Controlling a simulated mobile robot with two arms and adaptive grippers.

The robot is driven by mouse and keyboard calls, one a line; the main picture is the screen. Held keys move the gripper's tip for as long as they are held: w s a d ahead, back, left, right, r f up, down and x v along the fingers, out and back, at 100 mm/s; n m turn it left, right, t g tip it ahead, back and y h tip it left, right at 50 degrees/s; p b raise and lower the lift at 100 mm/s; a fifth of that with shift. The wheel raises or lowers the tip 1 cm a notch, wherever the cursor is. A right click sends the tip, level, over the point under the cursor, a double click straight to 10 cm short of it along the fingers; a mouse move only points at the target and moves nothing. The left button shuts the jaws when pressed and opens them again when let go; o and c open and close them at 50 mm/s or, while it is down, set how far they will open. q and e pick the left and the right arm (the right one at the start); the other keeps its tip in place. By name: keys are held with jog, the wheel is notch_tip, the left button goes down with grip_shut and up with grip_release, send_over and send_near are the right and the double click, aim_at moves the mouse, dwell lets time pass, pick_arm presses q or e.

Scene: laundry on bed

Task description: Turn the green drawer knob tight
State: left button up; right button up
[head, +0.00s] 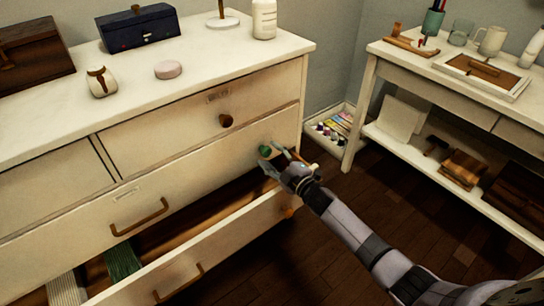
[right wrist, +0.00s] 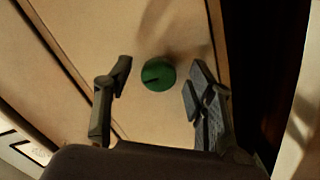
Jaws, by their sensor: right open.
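The green drawer knob (head: 264,151) sits on the right part of the dresser's middle drawer front (head: 215,165). In the right wrist view the green knob (right wrist: 158,74) is round with a dark slot-like mark, and lies between and beyond my fingertips. My right gripper (head: 274,157) is open close in front of the knob; its two fingers (right wrist: 156,82) stand apart on either side, with a gap to the knob on the left. I cannot tell whether the right finger touches it. My left gripper is not in view.
The bottom drawer (head: 215,240) is pulled open below, with a green striped cloth (head: 123,261) inside. A brown knob (head: 225,121) is on the upper drawer. A white side table (head: 395,58) stands at right. Dark wooden floor (head: 375,195) lies free between them.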

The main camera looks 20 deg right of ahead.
jog(key=v, duration=1.2)
dwell(0.4)
